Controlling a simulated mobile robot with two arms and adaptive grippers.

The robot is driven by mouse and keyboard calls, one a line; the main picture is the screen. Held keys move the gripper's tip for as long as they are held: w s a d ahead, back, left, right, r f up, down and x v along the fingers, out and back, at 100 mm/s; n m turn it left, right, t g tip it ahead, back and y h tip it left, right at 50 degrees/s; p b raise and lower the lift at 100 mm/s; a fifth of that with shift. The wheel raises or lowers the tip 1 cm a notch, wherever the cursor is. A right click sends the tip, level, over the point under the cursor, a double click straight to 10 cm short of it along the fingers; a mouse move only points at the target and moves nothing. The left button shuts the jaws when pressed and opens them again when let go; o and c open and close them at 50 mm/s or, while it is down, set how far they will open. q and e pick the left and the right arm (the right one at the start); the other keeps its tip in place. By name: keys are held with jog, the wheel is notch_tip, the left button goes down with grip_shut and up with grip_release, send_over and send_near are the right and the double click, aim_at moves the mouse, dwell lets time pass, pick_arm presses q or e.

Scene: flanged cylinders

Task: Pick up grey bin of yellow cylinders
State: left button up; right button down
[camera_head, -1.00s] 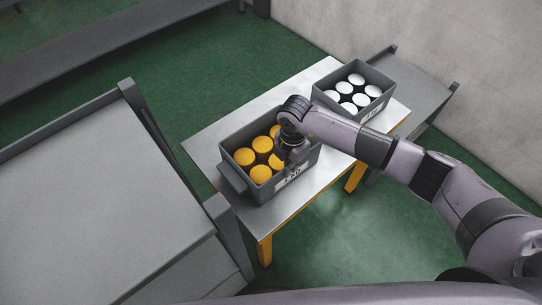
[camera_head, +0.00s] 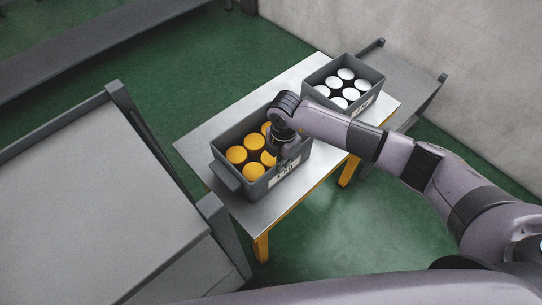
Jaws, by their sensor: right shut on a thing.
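A grey bin (camera_head: 236,185) with several yellow-topped cylinders (camera_head: 253,171) is on the metal-topped table (camera_head: 290,203), left of its middle. A white label is on its front wall. My right gripper (camera_head: 284,161) points down at the bin's front right wall, above the label, and is shut on that wall. The gripper and wrist hide part of the rim and some of the cylinders. I cannot see a gap between bin and table. My left gripper is not in view.
A second grey bin (camera_head: 318,95) with several white-topped cylinders (camera_head: 343,85) stands at the table's far right end. A grey bench or conveyor (camera_head: 90,200) is close on the left, another (camera_head: 411,88) behind the table. A pale wall (camera_head: 440,50) bounds the right.

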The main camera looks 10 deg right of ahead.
jog(key=shift+r, duration=0.1)
notch_tip(320, 180, up, 20)
jog(key=b, duration=0.4)
dwell(0.5)
